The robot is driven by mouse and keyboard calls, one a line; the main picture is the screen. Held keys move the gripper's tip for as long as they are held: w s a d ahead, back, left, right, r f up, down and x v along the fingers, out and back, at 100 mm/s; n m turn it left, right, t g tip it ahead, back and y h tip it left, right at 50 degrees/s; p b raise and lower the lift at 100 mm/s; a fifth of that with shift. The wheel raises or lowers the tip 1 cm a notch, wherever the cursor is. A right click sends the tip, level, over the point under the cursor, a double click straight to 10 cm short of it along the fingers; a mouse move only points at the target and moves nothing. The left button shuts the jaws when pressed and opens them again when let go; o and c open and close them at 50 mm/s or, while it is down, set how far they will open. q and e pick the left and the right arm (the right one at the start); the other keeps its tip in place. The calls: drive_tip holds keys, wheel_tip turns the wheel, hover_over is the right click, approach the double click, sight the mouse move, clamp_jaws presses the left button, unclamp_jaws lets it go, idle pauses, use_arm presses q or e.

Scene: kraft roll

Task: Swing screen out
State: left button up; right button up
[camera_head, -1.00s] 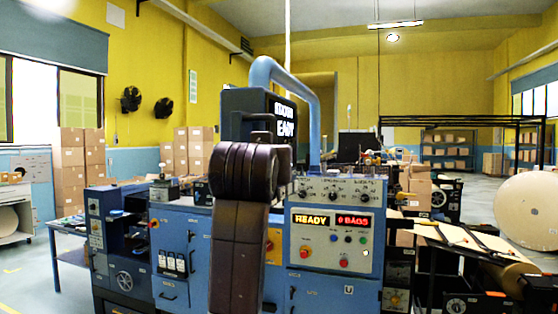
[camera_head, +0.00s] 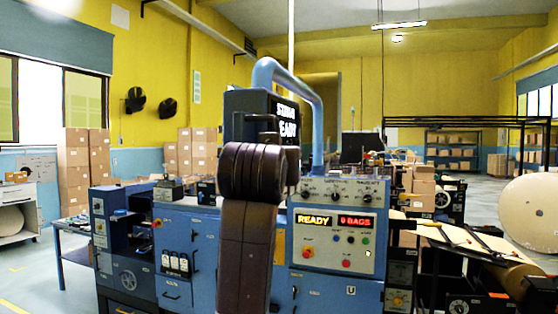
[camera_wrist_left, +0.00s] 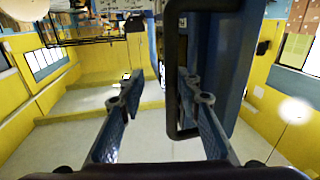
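The screen (camera_head: 287,121) is a dark box with a lit face, partly reading "READY", hung from a curved blue tube arm (camera_head: 313,95) above the blue machine. Its face is turned to the right and seen at a slant. My left arm rises in front of it and hides its lower part. In the left wrist view my left gripper (camera_wrist_left: 163,105) is open. The black bar handle (camera_wrist_left: 172,70) on the screen's blue housing (camera_wrist_left: 222,65) stands between the fingers, closer to the right finger. I cannot tell if it touches. My right gripper is in neither view.
The machine's control panel (camera_head: 336,235) with "READY" and "0 BAGS" displays sits right below the screen. A large paper roll (camera_head: 533,208) is at the right. Stacked cartons (camera_head: 84,165) stand at the back left. Open floor lies left of the machine.

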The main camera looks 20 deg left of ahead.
use_arm(q)
drive_tip(key=shift+d+r, duration=0.1)
drive_tip(key=shift+d, duration=0.1)
drive_tip(key=s+d, duration=0.1)
drive_tip(key=s, duration=1)
drive_tip(key=shift+s+d, duration=0.3)
drive_tip(key=shift+s, duration=0.05)
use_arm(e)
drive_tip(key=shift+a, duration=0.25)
use_arm(q)
drive_tip(key=shift+s+d, duration=0.1)
